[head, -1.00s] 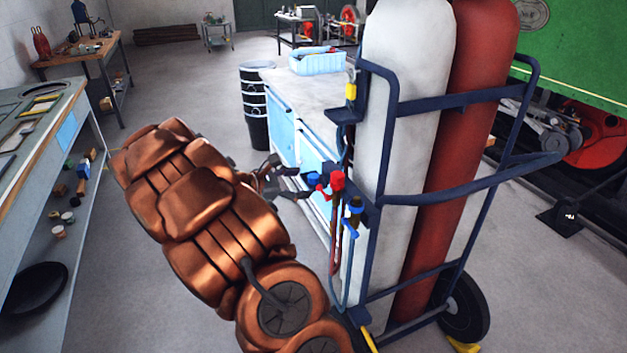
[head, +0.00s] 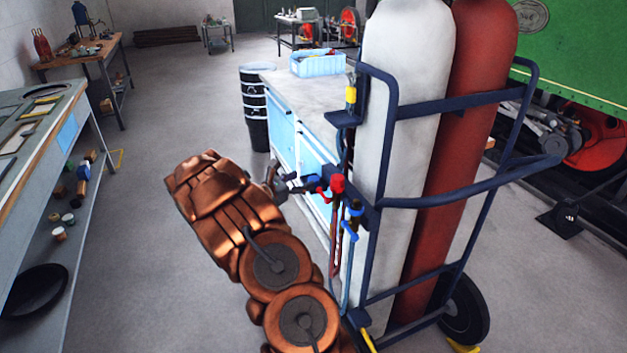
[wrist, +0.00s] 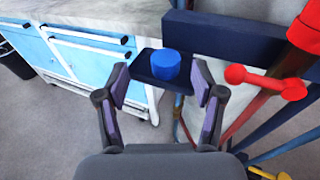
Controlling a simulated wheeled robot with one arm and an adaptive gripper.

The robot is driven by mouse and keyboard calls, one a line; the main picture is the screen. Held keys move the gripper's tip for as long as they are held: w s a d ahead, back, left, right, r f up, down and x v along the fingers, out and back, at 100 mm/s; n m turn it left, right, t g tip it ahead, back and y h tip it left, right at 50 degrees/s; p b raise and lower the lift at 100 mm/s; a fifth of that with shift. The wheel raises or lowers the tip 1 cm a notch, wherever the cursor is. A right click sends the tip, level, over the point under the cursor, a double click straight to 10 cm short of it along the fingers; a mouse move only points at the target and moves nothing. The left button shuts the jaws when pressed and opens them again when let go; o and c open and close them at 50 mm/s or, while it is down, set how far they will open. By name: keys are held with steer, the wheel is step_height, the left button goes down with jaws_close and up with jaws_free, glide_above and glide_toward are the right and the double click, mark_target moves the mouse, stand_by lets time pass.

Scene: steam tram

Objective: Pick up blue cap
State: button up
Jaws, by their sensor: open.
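The blue cap (wrist: 165,66) is a short round cylinder standing upright on a small dark navy shelf (wrist: 150,82) of the cylinder cart. In the head view the cap (head: 311,183) is small and partly hidden by my gripper and a red fitting. My gripper (wrist: 160,74) is open, with one finger on each side of the cap in the wrist view. Gaps show between the cap and both fingers, so it is not gripped. In the head view my gripper (head: 290,184) reaches the cap from the left.
The navy cart carries a white cylinder (head: 400,120) and a red cylinder (head: 465,130). A red knob (wrist: 265,82) and hoses are close to the right of my gripper. A blue-fronted cabinet (wrist: 75,50) stands behind on the left. Open floor lies between the cart and left bench.

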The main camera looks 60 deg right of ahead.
mark_target(312, 179)
steer(key=shift+s+f+p+x, duration=0.15)
steer(key=shift+p+x, duration=0.25)
steer(key=shift+x, duration=0.7)
steer(key=shift+s+f+p+x, duration=0.15)
steer(key=shift+p+x, duration=0.2)
steer(key=shift+x, duration=0.75)
steer(key=shift+a, duration=0.1)
steer(key=shift+c, duration=0.2)
steer(key=c, duration=0.9)
